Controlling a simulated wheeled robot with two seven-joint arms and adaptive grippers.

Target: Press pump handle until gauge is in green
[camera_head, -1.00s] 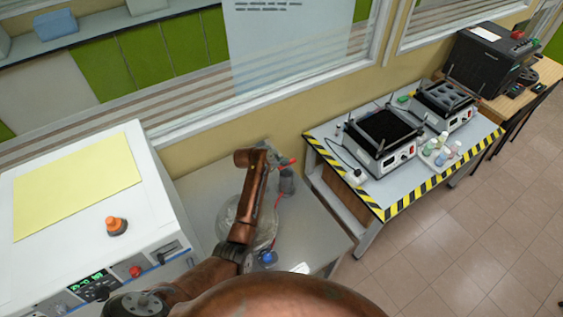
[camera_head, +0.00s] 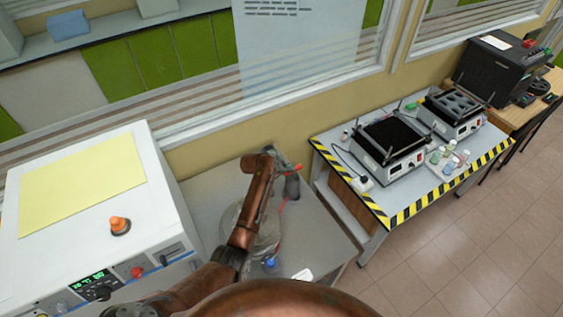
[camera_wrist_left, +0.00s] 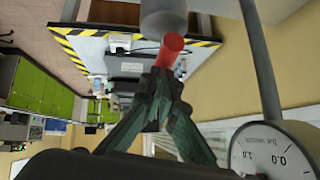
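The pump (camera_head: 292,185) is a grey cylinder on the small grey table, with a red-tipped handle (camera_head: 296,167). The handle's red end (camera_wrist_left: 171,50) shows just beyond my fingertips in the wrist view. My left gripper (camera_head: 272,152) is over the handle. In the wrist view its dark green fingers (camera_wrist_left: 160,80) converge with their tips together against or very near the red end; a firm hold cannot be made out. The white round gauge (camera_wrist_left: 272,155) is partly cut off; "0.0" and "1.0" show, but no needle or green zone can be made out. My right gripper is out of view.
A round clear vessel (camera_head: 262,232) and a blue-capped item (camera_head: 271,263) stand on the small table, partly behind my arm. A white instrument box (camera_head: 160,180) is at left. A striped-edge bench (camera_head: 372,195) with two devices stands at right.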

